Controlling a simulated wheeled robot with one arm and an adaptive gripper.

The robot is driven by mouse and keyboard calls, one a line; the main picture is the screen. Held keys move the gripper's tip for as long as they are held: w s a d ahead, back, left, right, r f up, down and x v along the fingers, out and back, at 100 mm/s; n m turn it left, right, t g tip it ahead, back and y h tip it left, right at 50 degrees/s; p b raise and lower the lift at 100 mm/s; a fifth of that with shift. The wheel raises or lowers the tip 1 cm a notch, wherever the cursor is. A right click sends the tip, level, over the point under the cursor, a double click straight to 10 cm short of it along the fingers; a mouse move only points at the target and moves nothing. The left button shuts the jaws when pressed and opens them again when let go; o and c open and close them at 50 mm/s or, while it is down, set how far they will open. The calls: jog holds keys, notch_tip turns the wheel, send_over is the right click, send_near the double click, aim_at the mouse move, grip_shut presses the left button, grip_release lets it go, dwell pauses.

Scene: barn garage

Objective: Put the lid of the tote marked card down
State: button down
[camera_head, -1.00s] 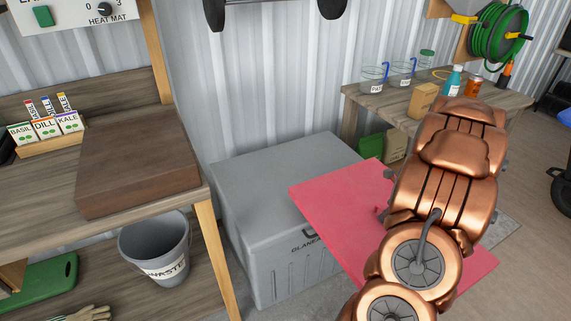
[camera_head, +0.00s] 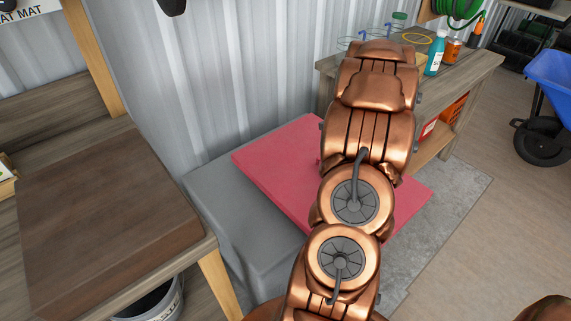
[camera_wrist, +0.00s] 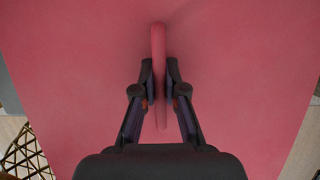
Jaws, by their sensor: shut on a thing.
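A flat red lid (camera_head: 265,165) is in the head view, partly covered by my arm, in front of the wall and overlapping the grey box in the picture. In the wrist view the lid (camera_wrist: 75,70) fills most of the picture, with an upright loop handle (camera_wrist: 158,40) in its middle. My gripper (camera_wrist: 159,82) is shut on this handle, one finger on each side. In the head view my arm hides the gripper. I cannot make out a tote marked card, and I cannot tell what lies directly under the lid.
A grey lidded box (camera_head: 225,200) stands against the wall. A workbench with a brown block (camera_head: 105,220) is on the left. A bench with bottles (camera_head: 436,58) is behind, with an orange box (camera_head: 453,110) below. A blue wheelbarrow (camera_head: 552,75) is far right; floor before it is clear.

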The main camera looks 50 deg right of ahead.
aim_at(292, 158)
jog(key=w+a, duration=0.1)
jog(key=w, duration=0.3)
jog(key=w+a+f, duration=0.1)
jog(key=w, duration=0.4)
jog(key=w+a, duration=0.1)
jog(key=w, duration=0.3)
jog(key=shift+w+f, duration=0.2)
jog(key=shift+w, duration=0.2)
jog(key=shift+f, duration=1.75)
jog(key=c, duration=1.2)
grip_release()
jog(key=shift+c, duration=0.2)
jog(key=shift+r, duration=0.1)
jog(key=v, duration=1.2)
jog(key=shift+p, duration=0.35)
